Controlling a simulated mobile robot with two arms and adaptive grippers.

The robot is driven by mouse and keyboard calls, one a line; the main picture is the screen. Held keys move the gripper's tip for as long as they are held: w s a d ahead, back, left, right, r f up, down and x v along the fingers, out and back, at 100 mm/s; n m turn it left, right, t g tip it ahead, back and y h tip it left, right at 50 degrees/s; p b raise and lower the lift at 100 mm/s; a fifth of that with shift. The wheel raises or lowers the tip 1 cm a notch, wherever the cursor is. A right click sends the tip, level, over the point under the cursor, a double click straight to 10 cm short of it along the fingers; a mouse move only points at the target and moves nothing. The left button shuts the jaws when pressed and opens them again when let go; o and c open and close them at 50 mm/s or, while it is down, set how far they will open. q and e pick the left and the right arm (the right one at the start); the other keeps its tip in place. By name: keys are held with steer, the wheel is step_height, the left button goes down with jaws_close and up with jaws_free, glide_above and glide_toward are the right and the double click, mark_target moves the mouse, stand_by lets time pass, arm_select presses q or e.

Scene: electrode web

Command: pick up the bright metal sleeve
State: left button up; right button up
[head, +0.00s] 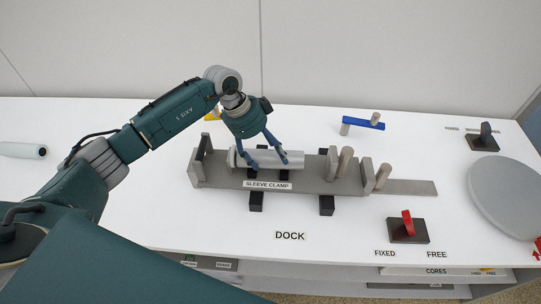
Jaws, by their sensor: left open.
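The bright metal sleeve (267,157) is a light grey cylinder lying level along the grey clamp fixture (335,187) labelled SLEEVE CLAMP, in the middle of the head view. A wider ring shows at its left end. My left gripper (267,163) is over the sleeve from above. My right gripper is not in view.
A blue bar (363,123) on a grey post stands behind the clamp. A red lever (407,222) on a dark base stands front right, a dark lever (485,137) back right. A grey round disc (508,195) is at right. A pale roll (22,150) lies far left.

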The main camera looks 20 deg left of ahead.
arm_select(q)
steer(key=shift+x, duration=1.4)
steer(key=c, duration=0.9)
steer(key=shift+r, duration=0.1)
steer(key=shift+c, duration=0.2)
